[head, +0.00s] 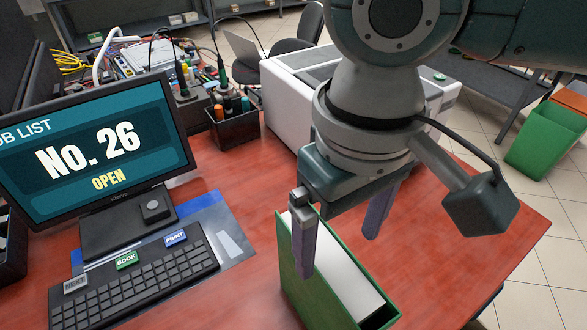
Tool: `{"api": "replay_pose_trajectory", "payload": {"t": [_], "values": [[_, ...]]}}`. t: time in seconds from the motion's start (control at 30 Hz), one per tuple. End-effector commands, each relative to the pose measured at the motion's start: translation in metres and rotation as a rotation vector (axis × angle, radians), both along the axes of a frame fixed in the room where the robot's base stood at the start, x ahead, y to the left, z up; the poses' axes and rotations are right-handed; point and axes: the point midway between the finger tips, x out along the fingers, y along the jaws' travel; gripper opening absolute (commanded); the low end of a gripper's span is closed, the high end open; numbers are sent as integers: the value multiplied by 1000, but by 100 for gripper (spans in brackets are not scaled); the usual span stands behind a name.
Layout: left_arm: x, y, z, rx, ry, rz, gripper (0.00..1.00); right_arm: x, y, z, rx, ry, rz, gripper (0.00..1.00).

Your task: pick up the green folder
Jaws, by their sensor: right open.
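The green folder (303,275) stands on the red desk at the front, right of the keyboard. It is a box-like green case with an open top and white paper inside. My right gripper (338,237) hangs over it, open, with its purple-grey fingers apart. The left finger overlaps the folder's near left part in the picture, and the other finger is beyond its far right side. I cannot tell whether the fingers touch it. My left gripper is out of view.
A monitor (95,150) reading "No. 26 OPEN" and a keyboard (135,285) are on the left. A black pen holder (234,128) and a white machine (290,100) are behind. The desk (480,240) is clear on the right. A green bin (543,140) stands on the floor.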

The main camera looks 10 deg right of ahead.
Motion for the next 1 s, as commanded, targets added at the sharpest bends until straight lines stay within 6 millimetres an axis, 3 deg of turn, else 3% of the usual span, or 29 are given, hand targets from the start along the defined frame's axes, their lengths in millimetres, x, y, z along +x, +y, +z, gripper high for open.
{"api": "replay_pose_trajectory", "payload": {"t": [0.5,0.77,1.0], "values": [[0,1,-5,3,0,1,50,-1,6,-65,2,0,4,91],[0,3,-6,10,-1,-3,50,-1,6,-70,4,-3,5,91],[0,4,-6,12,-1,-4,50,-1,6,-70,4,-2,5,68]]}}
